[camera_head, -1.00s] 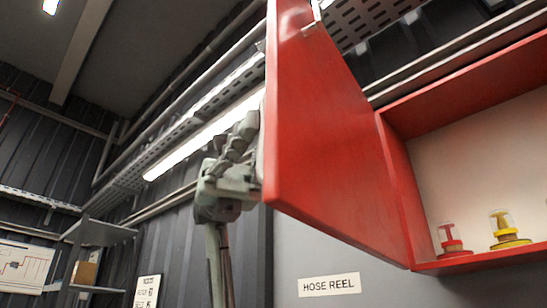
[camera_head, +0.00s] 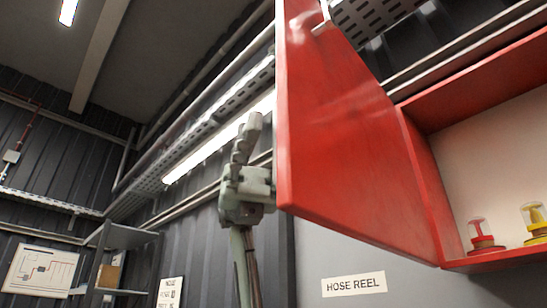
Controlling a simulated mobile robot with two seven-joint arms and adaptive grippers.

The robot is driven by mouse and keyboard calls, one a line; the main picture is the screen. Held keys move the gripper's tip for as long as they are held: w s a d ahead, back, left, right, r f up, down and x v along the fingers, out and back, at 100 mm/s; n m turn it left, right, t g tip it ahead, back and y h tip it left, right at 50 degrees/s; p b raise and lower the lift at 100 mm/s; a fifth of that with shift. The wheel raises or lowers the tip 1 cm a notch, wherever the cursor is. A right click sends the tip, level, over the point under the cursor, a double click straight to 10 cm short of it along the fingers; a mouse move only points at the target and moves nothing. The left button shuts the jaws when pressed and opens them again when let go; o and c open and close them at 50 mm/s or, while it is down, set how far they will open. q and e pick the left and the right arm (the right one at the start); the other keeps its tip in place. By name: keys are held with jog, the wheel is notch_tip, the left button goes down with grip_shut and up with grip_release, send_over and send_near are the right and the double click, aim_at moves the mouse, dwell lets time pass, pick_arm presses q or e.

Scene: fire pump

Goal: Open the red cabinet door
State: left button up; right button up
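The red cabinet door (camera_head: 350,140) stands swung open, hinged on its right side to the red cabinet (camera_head: 470,92). The cabinet's pale inside shows, with a red-based item (camera_head: 482,240) and a yellow-based item (camera_head: 535,222) on its floor. My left gripper (camera_head: 262,165) is at the door's free left edge, on the outer side. Its fingers point up and are partly hidden behind the door, so I cannot tell whether they are open or shut. My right gripper is not in view.
A HOSE REEL sign (camera_head: 354,284) is on the grey wall below the cabinet. A grey shelf unit (camera_head: 122,238) and a diagram board (camera_head: 40,270) are at the left. A perforated cable tray (camera_head: 225,105) and pipes run along the wall above.

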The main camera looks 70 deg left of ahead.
pick_arm(q)
jog(key=w+a, duration=0.1)
jog(key=a, duration=1.1)
jog(key=shift+w, duration=0.2)
